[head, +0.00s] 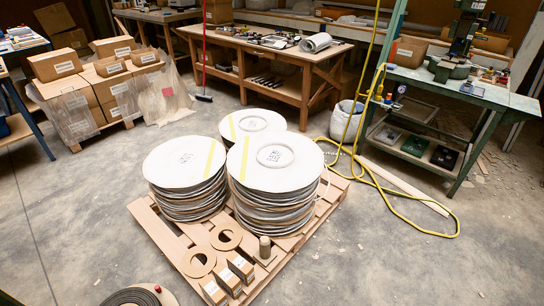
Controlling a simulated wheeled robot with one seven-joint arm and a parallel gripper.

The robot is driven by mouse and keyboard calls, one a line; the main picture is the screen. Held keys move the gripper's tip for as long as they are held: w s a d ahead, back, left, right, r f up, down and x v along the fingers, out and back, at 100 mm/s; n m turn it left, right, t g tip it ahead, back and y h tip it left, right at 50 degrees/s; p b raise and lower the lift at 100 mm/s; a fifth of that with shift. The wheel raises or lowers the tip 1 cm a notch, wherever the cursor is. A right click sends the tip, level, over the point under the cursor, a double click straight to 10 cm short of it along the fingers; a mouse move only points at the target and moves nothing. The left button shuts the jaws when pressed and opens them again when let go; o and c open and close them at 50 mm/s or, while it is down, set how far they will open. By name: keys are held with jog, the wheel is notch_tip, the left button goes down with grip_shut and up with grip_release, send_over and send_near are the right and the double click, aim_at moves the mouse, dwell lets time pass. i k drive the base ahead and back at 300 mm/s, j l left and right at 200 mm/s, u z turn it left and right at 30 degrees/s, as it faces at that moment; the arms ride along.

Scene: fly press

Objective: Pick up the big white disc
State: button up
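Three stacks of big white discs stand on a wooden pallet (157,226) in the head view. The right stack's top disc (300,177) faces up, with a yellow stripe and a printed circle at its middle. The left stack's top disc (173,164) has a yellow stripe near its right side. The rear stack's top disc (244,119) is partly hidden behind the front ones. The discs look level and slightly uneven at their edges. My gripper is not in view.
Flat rings (226,236), small boxes (239,267) and a short cylinder (265,247) sit on the pallet's front. A yellow hose (388,212) curls right of it. A wooden bench (272,87) stands behind, a green table (450,87) right. Floor at front right is mostly clear.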

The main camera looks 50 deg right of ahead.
aim_at(270, 162)
jog(key=i+l, duration=0.2)
jog(key=i+l+u, duration=0.15)
jog(key=l, duration=0.3)
jog(key=i+l, duration=0.25)
jog(key=i+l+u, duration=0.1)
jog(key=l, duration=0.35)
jog(key=i+l, duration=0.25)
jog(key=i+l+u, duration=0.15)
jog(key=l, duration=0.3)
jog(key=i+l, duration=0.2)
jog(key=l, duration=0.15)
jog(key=u, duration=0.05)
